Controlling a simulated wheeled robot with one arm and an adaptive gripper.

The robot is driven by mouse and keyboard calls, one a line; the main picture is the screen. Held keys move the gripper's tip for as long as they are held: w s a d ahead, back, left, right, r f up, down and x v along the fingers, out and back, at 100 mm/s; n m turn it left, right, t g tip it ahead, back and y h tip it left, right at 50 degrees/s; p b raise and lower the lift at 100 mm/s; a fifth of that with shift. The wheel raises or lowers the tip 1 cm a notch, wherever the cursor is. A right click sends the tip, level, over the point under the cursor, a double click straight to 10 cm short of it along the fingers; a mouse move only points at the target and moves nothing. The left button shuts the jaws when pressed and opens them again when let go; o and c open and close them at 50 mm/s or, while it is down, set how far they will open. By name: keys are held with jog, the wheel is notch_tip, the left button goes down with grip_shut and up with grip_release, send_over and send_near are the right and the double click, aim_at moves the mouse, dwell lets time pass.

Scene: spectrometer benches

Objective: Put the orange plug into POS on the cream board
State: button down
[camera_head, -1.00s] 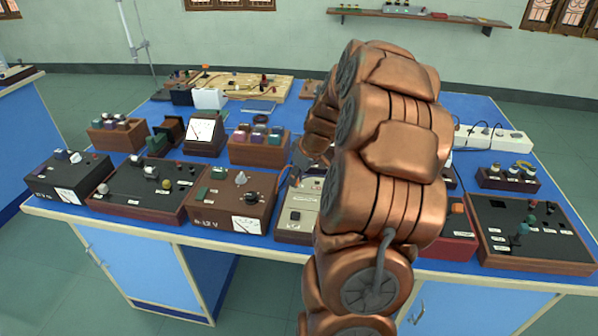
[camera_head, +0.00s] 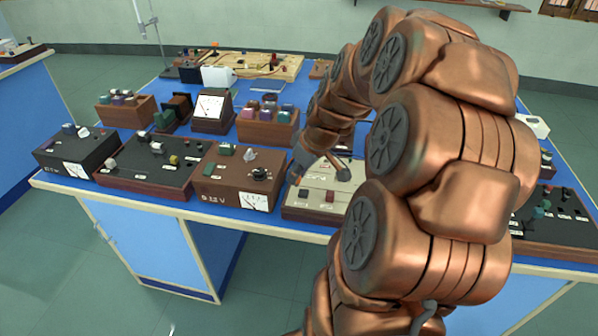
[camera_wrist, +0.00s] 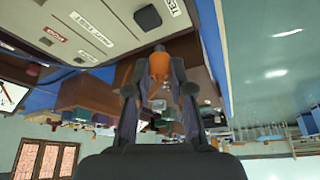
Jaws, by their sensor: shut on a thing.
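The orange plug (camera_wrist: 160,66) is between the fingertips of my gripper (camera_wrist: 159,82) in the wrist view. My gripper is shut on it, and the plug's dark tip points toward the cream board. The cream board (camera_wrist: 75,12) fills the upper left of the wrist view, close to the plug; I cannot tell whether they touch. A label that seems to read POS (camera_wrist: 55,34) is on the board, left of the plug. In the head view the cream board (camera_head: 294,208) lies at the bench's front edge, partly hidden by my arm. The plug is not discernible there.
A brown meter box (camera_head: 236,180) stands directly left of the cream board. A block with coloured plugs (camera_head: 266,127) and an upright meter (camera_head: 211,106) stand behind. A dark board (camera_head: 153,158) is further left. My arm hides much of the bench's right side.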

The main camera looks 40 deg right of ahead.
jog(key=shift+r, duration=1.25)
jog(key=shift+w+d+r, duration=0.2)
jog(key=shift+d, duration=0.1)
jog(key=w+d+p, duration=0.3)
jog(key=d+p, duration=0.2)
jog(key=d, duration=0.2)
jog(key=p, duration=0.4)
send_over(323, 160)
jog(key=s, duration=0.1)
jog(key=f, duration=0.2)
jog(key=shift+s+d+r, duration=0.15)
jog(key=shift+s+d, duration=0.05)
jog(key=shift+f+p, duration=0.55)
jog(key=shift+f, duration=1.45)
jog(key=shift+f+b, duration=1.05)
jog(key=shift+f, duration=0.15)
